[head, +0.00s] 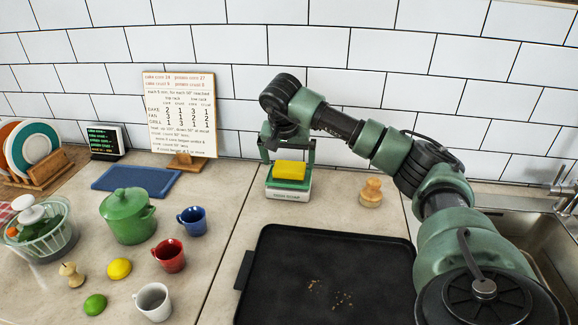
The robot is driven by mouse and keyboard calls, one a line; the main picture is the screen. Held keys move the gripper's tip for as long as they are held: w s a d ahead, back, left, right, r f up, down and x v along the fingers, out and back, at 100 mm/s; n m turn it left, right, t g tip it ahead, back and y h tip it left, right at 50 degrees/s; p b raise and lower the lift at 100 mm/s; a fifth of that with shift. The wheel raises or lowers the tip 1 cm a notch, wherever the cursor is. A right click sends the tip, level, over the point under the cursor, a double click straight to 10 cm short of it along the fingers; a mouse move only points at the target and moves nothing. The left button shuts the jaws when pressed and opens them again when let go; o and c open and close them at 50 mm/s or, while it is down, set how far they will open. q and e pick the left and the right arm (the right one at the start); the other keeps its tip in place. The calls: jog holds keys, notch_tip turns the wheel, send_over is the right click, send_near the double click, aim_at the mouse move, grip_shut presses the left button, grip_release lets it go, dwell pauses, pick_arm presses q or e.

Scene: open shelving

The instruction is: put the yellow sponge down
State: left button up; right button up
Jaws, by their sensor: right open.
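The yellow sponge (289,170) rests on top of a small white and green box-shaped stand (288,190) with lettering on its front, near the tiled wall. My right gripper (288,158) is directly above the sponge, pointing down, with its fingers apart on either side of it. Whether the fingers touch the sponge I cannot tell. My left gripper does not show.
A black tray (257,300) with crumbs lies in front. A wooden piece (371,193) stands right of the stand, and a sink (520,232) is at far right. Left are a green pot (127,216), several cups, fruit and a blue mat (136,180).

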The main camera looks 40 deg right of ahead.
jog(key=v, duration=0.8)
jog(key=shift+r, duration=0.3)
jog(key=shift+s+a, duration=0.1)
jog(key=shift+a, duration=0.05)
